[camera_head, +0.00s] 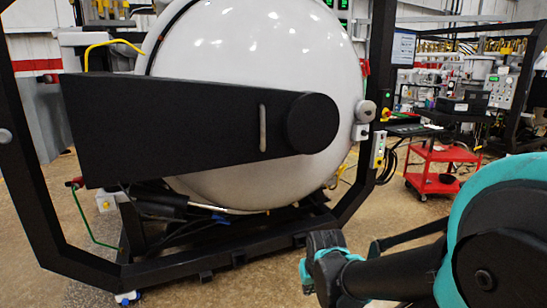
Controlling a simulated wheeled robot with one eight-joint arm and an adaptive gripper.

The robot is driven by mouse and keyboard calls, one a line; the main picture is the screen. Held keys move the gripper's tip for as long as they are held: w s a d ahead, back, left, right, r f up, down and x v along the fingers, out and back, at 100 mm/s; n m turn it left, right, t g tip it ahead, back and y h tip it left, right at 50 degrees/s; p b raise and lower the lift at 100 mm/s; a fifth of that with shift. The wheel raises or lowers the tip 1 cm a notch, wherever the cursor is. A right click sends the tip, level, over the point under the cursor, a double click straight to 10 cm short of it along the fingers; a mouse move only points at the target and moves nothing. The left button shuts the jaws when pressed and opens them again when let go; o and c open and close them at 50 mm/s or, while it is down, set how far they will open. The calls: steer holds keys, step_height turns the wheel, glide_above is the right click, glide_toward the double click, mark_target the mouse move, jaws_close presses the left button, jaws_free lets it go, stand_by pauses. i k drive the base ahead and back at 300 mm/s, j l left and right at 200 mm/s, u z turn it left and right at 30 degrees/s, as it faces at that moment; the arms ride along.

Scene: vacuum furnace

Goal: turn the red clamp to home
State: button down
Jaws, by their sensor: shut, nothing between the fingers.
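A small red part (365,67) shows at the right rim of the large white furnace door (255,50), partly behind the black frame. A small red fitting (74,183) sits at the left end of the black door arm, above a green hose. I cannot tell from this view which is the red clamp or how it is turned. My black and teal arm reaches in from the lower right, and its bulky joint stands in front of the frame's lower right. No fingers of my gripper can be made out, and nothing of mine touches either red part.
The black door arm (185,125) with a vertical handle (263,128) crosses the furnace front. A black frame (225,262) surrounds it near the floor. A red cart (440,155) stands behind at right. A control box (378,150) hangs on the frame's right post.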

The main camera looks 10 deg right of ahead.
mark_target(367, 67)
steer(key=i+l+z, duration=0.25)
steer(key=i+l, duration=0.2)
steer(key=i, duration=0.25)
steer(key=i+l+z, duration=0.25)
steer(key=i, duration=0.45)
steer(key=i+l+z, duration=0.2)
steer(key=i, duration=0.55)
steer(key=i+l+z, duration=0.25)
steer(key=i, duration=0.5)
steer(key=j, duration=0.1)
